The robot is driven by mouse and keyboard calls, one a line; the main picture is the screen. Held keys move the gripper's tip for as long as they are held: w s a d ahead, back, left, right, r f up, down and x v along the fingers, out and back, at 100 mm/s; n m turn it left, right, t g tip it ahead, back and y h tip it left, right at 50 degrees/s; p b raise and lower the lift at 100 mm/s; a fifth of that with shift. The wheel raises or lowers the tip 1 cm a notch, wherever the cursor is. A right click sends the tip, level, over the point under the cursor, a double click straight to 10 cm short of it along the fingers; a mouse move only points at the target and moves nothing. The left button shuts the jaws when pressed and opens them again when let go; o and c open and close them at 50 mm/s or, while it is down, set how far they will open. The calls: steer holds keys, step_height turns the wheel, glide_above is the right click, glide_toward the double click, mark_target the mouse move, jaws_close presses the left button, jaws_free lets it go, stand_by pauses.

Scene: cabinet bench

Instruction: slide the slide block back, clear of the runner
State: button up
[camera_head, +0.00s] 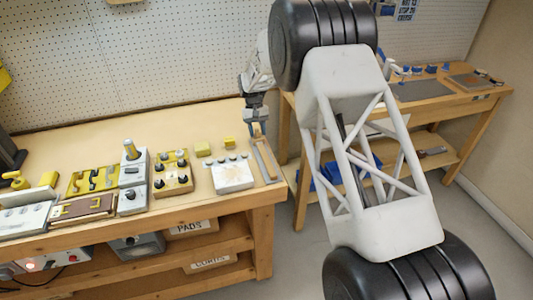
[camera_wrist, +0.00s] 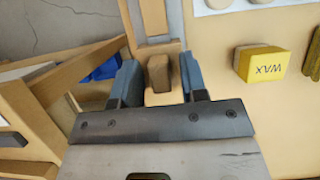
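My gripper (camera_wrist: 158,66) is open, with one blue-grey finger on each side of the block and a visible gap at each side. In the head view my gripper (camera_head: 257,120) is over the runner's far end, and the block is hard to make out there.
A yellow WAX block (camera_wrist: 262,63) lies right of the runner in the wrist view. A white panel with knobs (camera_head: 232,176) stands left of the runner in the head view. The bench's right edge is close beside the runner. A second bench (camera_head: 455,105) stands farther right.

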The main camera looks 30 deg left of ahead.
steer(key=shift+x, duration=0.75)
steer(key=shift+w+a+r, duration=0.1)
steer(key=shift+r, duration=1.1)
steer(key=shift+w+a+r, duration=0.1)
steer(key=shift+r, duration=1.15)
step_height(320, 180, up, 7)
steer(key=shift+f, duration=0.1)
